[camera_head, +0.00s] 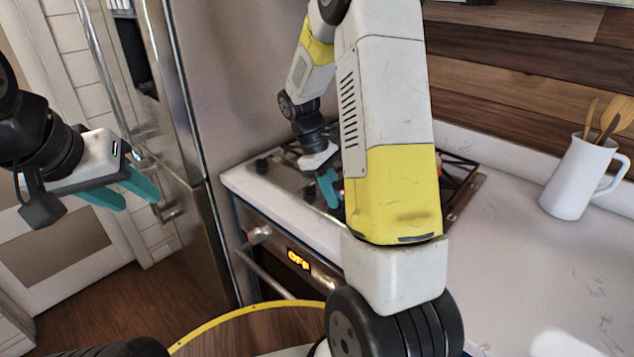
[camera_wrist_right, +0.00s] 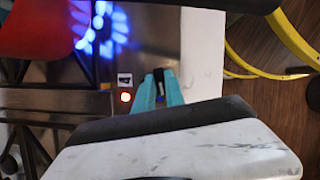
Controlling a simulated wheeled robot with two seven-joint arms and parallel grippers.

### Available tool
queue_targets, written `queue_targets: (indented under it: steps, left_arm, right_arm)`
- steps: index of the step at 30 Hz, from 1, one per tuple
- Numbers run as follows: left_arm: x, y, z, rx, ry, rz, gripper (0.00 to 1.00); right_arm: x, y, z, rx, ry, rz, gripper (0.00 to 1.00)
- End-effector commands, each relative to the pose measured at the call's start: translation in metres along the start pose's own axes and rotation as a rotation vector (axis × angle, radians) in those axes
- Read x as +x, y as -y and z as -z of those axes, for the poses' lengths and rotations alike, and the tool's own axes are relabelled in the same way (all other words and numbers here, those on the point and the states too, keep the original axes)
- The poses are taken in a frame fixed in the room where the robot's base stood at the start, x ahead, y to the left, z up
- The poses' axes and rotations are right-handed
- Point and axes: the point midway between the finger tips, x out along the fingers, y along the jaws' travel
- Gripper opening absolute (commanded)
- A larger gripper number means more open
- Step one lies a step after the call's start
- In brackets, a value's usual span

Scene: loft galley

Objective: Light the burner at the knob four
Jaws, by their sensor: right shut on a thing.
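The cooktop (camera_head: 276,184) is set in the pale counter, partly hidden behind my right arm. My right gripper (camera_head: 329,188) is at its front edge. In the right wrist view, the teal fingers of my right gripper (camera_wrist_right: 158,88) are closed around knob four, which is mostly hidden between them. A blue flame (camera_wrist_right: 100,28) burns on a burner nearby. My left gripper (camera_head: 128,192) is open and empty, in the air at the left, away from the cooktop.
A red object (camera_wrist_right: 38,28) stands beside the flame, only partly in view. An oven with a lit display (camera_head: 299,260) is below the cooktop. A steel fridge (camera_head: 190,130) stands to the left. A white jug (camera_head: 572,185) with wooden utensils stands on the right counter, which has free room.

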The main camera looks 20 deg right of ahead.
Motion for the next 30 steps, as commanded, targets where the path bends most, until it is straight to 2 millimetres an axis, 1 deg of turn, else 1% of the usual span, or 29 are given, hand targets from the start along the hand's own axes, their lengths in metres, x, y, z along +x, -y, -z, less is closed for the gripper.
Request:
queue_targets:
  steps: [5,30]
  left_arm:
    - [0.0000,0.0000,0.0000,0.000,0.000,0.000,0.40]
    - [0.0000,0.0000,0.0000,0.000,0.000,0.000,0.40]
  right_arm:
    - [-0.0002,-0.0019,-0.0003,0.118,0.001,0.048,0.00]
    - [0.0003,-0.0058,-0.0026,0.837,-0.002,0.346,0.00]
